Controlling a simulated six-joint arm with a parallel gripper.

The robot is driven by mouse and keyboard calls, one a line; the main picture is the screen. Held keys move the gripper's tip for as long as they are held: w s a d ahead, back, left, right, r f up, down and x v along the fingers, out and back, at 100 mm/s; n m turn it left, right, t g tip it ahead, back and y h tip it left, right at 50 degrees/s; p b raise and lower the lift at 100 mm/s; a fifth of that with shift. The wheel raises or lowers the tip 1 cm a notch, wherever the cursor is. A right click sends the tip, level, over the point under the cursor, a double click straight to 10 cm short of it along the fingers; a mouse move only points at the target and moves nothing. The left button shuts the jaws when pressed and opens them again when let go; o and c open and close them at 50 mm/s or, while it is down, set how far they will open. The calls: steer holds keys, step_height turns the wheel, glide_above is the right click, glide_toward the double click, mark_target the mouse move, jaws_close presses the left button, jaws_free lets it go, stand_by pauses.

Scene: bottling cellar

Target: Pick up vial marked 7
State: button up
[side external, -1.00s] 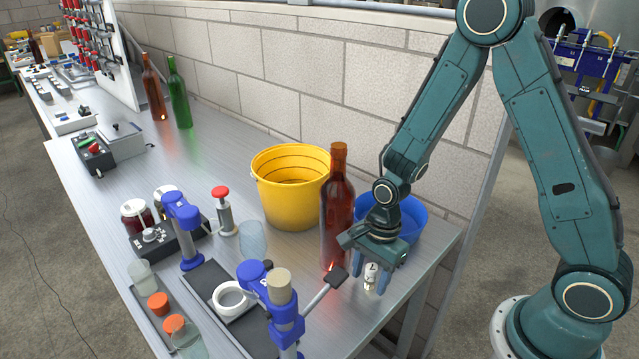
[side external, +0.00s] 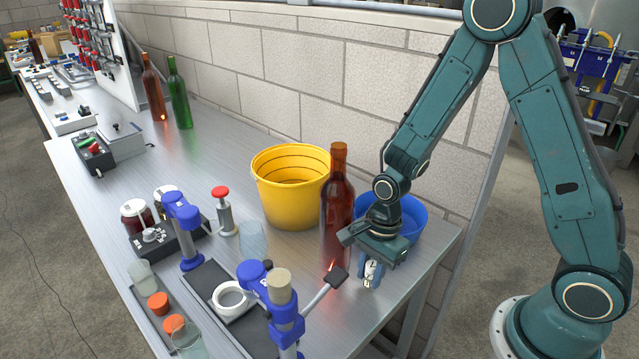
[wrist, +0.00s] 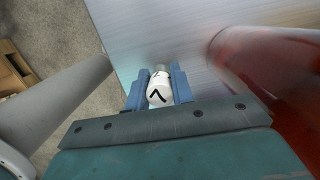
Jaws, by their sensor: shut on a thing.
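The vial marked 7 (wrist: 159,92) is small, with a white body and a dark 7 that faces the camera in the wrist view. In the side view the vial (side external: 370,272) is upright near the bench's right end. My gripper (side external: 371,280) points down and is shut on the vial, one blue finger on each side. In the wrist view my gripper (wrist: 158,90) has both fingers against it. I cannot tell whether the vial's base touches the bench.
A brown bottle (side external: 337,205) stands close to the left of my gripper. A blue bowl (side external: 408,215) is behind it and a yellow bucket (side external: 285,200) is farther left. The bench's right edge is close.

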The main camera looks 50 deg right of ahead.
mark_target(372, 265)
step_height(372, 265, up, 19)
stand_by(0.7)
steer(key=shift+r, duration=0.2)
stand_by(0.4)
